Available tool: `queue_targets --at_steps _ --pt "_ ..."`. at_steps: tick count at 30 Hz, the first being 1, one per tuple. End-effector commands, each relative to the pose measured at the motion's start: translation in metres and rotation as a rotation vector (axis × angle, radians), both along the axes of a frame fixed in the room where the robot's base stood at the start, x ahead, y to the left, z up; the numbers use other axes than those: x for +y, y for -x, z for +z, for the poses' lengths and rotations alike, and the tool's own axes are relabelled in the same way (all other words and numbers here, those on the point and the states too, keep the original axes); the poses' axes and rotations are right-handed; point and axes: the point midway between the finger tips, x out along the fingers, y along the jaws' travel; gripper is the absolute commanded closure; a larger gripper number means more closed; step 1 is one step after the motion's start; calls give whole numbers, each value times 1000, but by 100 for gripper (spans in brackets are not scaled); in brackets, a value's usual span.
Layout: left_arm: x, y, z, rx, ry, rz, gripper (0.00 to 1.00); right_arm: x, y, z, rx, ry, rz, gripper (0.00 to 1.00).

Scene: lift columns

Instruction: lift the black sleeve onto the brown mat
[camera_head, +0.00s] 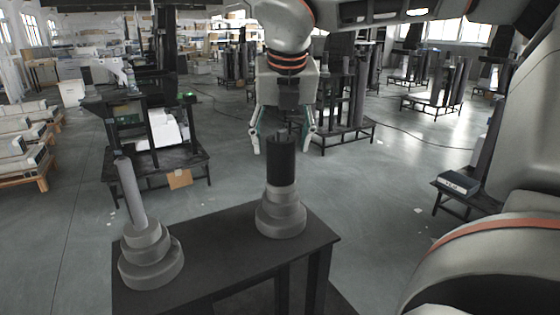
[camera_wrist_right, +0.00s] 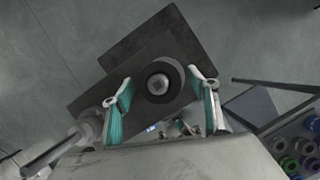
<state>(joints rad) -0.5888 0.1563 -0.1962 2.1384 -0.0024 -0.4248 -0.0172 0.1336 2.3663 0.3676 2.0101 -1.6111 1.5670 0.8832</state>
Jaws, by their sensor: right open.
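The black sleeve (camera_head: 282,160) stands upright around a post on a grey stepped base (camera_head: 281,218), on the right part of the dark table (camera_head: 215,250). My right gripper (camera_head: 283,146) points down over it, open, with a finger on either side of the sleeve's upper part. In the right wrist view the sleeve (camera_wrist_right: 158,97) shows from above as a dark ring around the pale post tip, between the open teal-padded fingers (camera_wrist_right: 161,79), with gaps on both sides. I cannot make out a brown mat in either view. My left gripper is not in view.
A second grey stepped base (camera_head: 150,262) with a bare, slightly leaning-looking grey post (camera_head: 131,190) stands on the table's left end. The table between the two bases is clear. Racks (camera_head: 155,160) stand on the floor behind. A bin of coloured round parts (camera_wrist_right: 296,148) lies at lower right.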

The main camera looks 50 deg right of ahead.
Motion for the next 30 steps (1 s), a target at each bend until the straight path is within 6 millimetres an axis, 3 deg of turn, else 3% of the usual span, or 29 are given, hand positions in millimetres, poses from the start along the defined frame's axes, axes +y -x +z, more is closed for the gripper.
queue_targets --at_steps 3,11,16,30 --pt "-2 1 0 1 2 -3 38 -2 -3 -10 2 0 1 41" --pt "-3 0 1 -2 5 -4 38 -3 -3 -10 0 0 1 43" --pt "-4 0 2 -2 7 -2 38 -3 -3 -10 0 0 1 86" --pt "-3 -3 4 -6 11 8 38 -3 -4 -2 -4 1 0 86"
